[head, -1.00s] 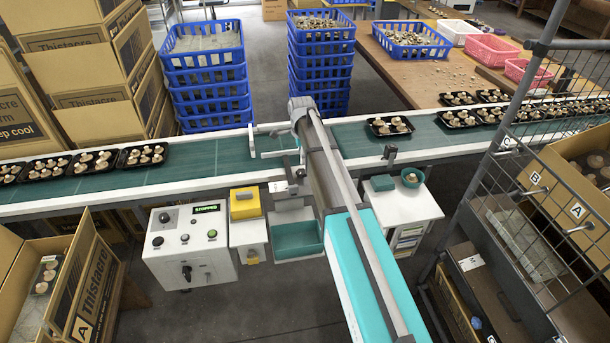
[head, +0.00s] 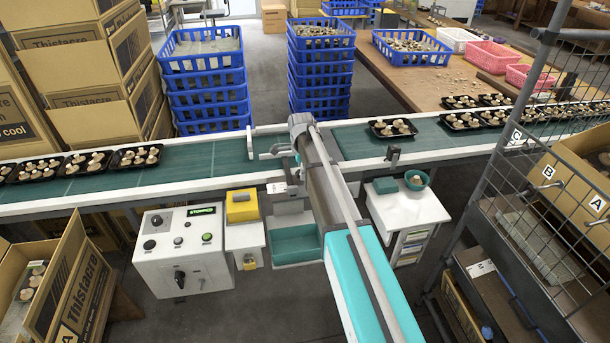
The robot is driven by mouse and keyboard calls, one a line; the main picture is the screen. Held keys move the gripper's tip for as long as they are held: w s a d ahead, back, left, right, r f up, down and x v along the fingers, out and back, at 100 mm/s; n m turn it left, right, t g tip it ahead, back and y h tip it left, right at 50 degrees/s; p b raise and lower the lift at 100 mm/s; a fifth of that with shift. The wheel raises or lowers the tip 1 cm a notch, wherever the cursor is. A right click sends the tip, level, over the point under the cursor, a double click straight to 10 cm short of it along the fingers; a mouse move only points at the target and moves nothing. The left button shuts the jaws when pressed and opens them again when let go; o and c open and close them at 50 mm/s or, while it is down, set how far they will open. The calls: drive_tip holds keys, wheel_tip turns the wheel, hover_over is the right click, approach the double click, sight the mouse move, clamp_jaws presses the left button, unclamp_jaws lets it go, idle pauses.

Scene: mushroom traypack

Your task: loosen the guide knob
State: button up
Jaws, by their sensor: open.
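My arm reaches up from the bottom over the conveyor (head: 205,157), its end above the belt at the middle. Pale guide parts (head: 252,141) stand over the belt just left of the arm's end. A small post with fittings (head: 295,178) rises at the near rail beside my arm. A similar dark-headed bracket (head: 392,155) stands on the near rail to the right. I cannot tell which part is the guide knob, or whether anything touches it.
A control box (head: 182,250) with a "STOPPED" display stands left of my arm. A teal bin (head: 296,246) hangs close beside the arm. A white stand (head: 405,207) with a green bowl (head: 417,180) is to the right. A wire rack (head: 520,130) blocks the far right.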

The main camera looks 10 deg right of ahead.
drive_tip(key=shift+f, duration=0.2)
drive_tip(key=c, duration=1.1)
drive_tip(key=shift+d, duration=0.35)
drive_tip(key=shift+c, duration=0.2)
drive_tip(key=shift+a, duration=0.25)
